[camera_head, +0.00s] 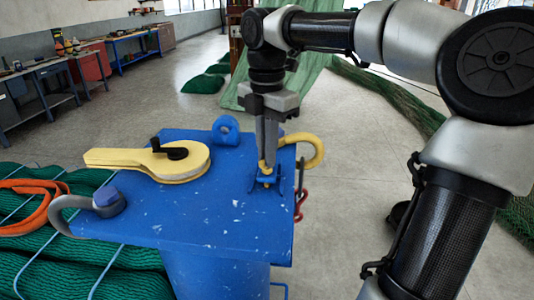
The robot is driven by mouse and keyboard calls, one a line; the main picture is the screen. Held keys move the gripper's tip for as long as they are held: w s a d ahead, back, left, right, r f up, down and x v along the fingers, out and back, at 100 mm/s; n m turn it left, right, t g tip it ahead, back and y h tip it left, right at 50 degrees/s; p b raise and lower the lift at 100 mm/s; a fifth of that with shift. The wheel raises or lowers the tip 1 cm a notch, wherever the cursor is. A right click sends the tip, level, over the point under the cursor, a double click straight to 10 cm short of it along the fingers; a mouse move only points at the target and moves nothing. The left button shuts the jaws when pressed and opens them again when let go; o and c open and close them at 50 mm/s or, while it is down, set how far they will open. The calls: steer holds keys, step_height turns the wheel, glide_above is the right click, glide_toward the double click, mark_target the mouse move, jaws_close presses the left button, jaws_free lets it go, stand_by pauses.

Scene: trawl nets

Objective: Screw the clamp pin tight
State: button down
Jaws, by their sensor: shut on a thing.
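My gripper (266,150) points straight down over the right side of a blue steel stand (215,225). Its fingers are shut on the clamp pin (263,168), a small yellow piece at their tips. The pin stands at a small blue clamp (268,181) on the stand's top. The fingers cover part of the pin, and its thread cannot be made out. A yellow hook (316,148) curves out just right of the clamp.
A yellow tool with a black crank (150,160) lies on the stand's top. A blue eye (226,130) rises at the back edge, and a grey hook (68,207) sticks out left. Green nets (40,245) lie left. Workbenches (50,85) line the wall.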

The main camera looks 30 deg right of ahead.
steer(key=m, duration=0.6)
steer(key=shift+m+b, duration=0.3)
steer(key=m, duration=0.5)
steer(key=shift+r, duration=0.1)
steer(key=m, duration=0.6)
steer(key=shift+w+m+b, duration=0.15)
steer(key=shift+m+b, duration=0.15)
steer(key=m, duration=1.7)
steer(key=shift+r+b, duration=0.1)
steer(key=shift+b, duration=0.2)
steer(key=m, duration=0.5)
steer(key=shift+m, duration=0.4)
steer(key=m, duration=0.5)
